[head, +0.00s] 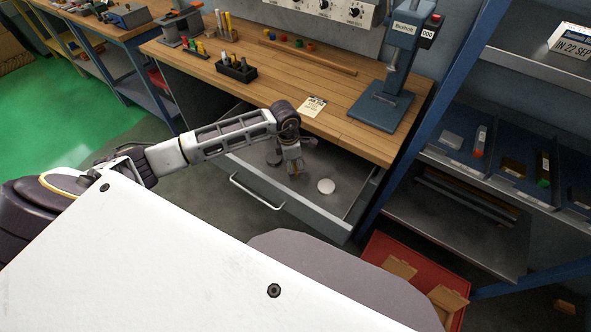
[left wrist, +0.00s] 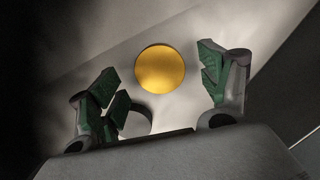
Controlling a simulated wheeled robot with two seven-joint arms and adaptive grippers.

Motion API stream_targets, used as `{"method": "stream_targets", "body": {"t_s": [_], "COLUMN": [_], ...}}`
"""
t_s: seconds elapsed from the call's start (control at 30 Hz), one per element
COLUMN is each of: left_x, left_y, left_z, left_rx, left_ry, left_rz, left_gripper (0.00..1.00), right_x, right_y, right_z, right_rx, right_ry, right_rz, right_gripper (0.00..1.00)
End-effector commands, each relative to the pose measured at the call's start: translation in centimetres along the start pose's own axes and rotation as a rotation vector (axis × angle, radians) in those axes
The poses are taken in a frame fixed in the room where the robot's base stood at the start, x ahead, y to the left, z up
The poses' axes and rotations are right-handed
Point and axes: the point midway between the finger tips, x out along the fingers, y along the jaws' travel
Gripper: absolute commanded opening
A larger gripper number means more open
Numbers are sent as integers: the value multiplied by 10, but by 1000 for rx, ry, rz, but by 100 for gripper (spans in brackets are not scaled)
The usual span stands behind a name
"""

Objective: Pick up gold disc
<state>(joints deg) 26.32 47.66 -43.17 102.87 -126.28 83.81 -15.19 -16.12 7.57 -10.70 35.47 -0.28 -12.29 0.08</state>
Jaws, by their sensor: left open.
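The gold disc (left wrist: 160,69) lies flat on the pale drawer floor in the left wrist view, ahead of and between my open fingers, touching neither. My left gripper (left wrist: 158,92) is open and empty. In the head view my left gripper (head: 294,172) points down into the open drawer (head: 345,222). I cannot make out the gold disc there; the gripper probably hides it. A grey disc (left wrist: 138,123) shows partly behind the left finger in the wrist view. A pale disc (head: 326,186) lies in the drawer, right of the gripper. My right gripper is not in view.
The wooden bench top (head: 330,125) overhangs the drawer at the back, with a blue press (head: 388,95) on it. A dark round thing (head: 273,158) is in the drawer left of the gripper. A red crate (head: 395,250) stands at the lower right.

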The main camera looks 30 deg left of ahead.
Motion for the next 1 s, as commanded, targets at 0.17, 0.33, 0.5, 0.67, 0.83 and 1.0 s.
{"method": "stream_targets", "body": {"t_s": [0.17,0.33,0.5,0.67,0.83,1.0], "left_x": [14,16,16,16,16,16], "left_y": [0,0,0,0,0,0], "left_z": [0,0,0,0,0,0], "left_rx": [-1,0,0,0,0,0], "left_ry": [-1,-1,-1,0,0,0], "left_rz": [1,1,1,1,1,1], "left_gripper": [78,78,78,78,57,35], "right_x": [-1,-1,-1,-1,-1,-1], "right_y": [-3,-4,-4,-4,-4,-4], "right_z": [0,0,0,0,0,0], "right_rx": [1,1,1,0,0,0], "right_ry": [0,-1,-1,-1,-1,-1], "right_rz": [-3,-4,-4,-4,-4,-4], "right_gripper": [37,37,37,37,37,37]}}
